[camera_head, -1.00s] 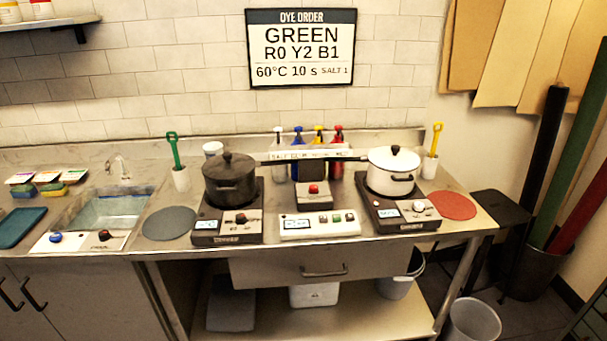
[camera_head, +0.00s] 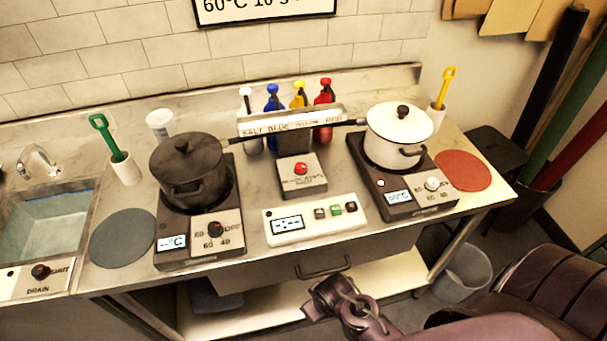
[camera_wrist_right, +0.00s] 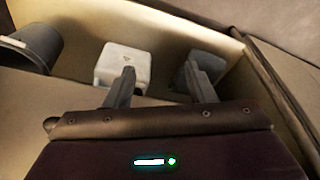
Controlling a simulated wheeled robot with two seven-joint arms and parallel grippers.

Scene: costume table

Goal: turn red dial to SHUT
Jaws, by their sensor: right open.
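A small dial with a dark red top (camera_head: 40,271) sits on the pale panel (camera_head: 18,284) in front of the sink, at the left edge of the head view. The words SHUT and DRAIN are printed beside and below it. Which way its pointer faces is too small to tell. My right gripper (camera_head: 338,298) is in front of the table's middle drawer, far to the right of the dial. In the right wrist view its two fingers (camera_wrist_right: 161,82) are apart with nothing between them. My left gripper is not in view.
A black pot (camera_head: 187,170) and a white pot (camera_head: 400,135) stand on hot plates. A grey round mat (camera_head: 122,238) lies between sink (camera_head: 45,225) and left hot plate. A red button box (camera_head: 301,178) and a control box (camera_head: 315,219) stand mid-table. A bin (camera_head: 462,272) stands at lower right.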

